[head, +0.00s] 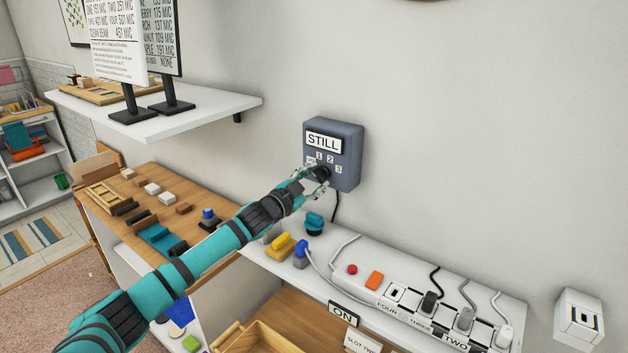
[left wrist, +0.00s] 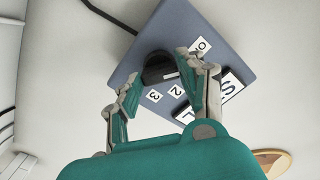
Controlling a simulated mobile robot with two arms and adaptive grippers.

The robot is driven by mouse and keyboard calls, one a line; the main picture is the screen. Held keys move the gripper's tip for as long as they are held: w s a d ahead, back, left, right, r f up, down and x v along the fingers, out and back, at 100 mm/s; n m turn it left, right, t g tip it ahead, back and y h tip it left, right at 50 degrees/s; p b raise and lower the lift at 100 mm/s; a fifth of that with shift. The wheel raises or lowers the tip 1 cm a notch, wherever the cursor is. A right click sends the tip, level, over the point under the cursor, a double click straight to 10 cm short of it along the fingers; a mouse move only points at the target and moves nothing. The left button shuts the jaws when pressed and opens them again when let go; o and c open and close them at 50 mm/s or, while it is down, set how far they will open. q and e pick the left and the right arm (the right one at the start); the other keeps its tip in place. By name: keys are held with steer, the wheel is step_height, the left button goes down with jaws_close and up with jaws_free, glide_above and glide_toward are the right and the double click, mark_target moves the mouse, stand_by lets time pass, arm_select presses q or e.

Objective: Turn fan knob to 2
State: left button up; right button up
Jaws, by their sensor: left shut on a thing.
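The fan knob (head: 322,173) is a dark round knob low on a blue-grey control box on the wall (head: 347,155). The box has a "STILL" sign (head: 323,141) and small number labels, with 1, 2 and 3 showing in the head view. My left gripper (head: 317,176) reaches the box from the lower left and is shut on the knob. In the left wrist view the fingers (left wrist: 158,74) stand on either side of the knob (left wrist: 155,62). A pale mark on the knob points toward the right finger, which hides part of the labels. My right gripper is out of view.
A white ledge (head: 262,252) below the box carries a teal knob (head: 314,223), a yellow block (head: 281,245) and a power strip (head: 395,300) with plugs and cords. A white shelf (head: 215,112) with signs is at upper left.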

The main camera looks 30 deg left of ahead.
arm_select(q)
steer(key=m, duration=0.7)
steer(key=shift+m, duration=0.4)
steer(key=m+p, duration=0.1)
steer(key=m, duration=0.3)
steer(key=shift+f+m, duration=0.1)
steer(key=shift+m, duration=1.4)
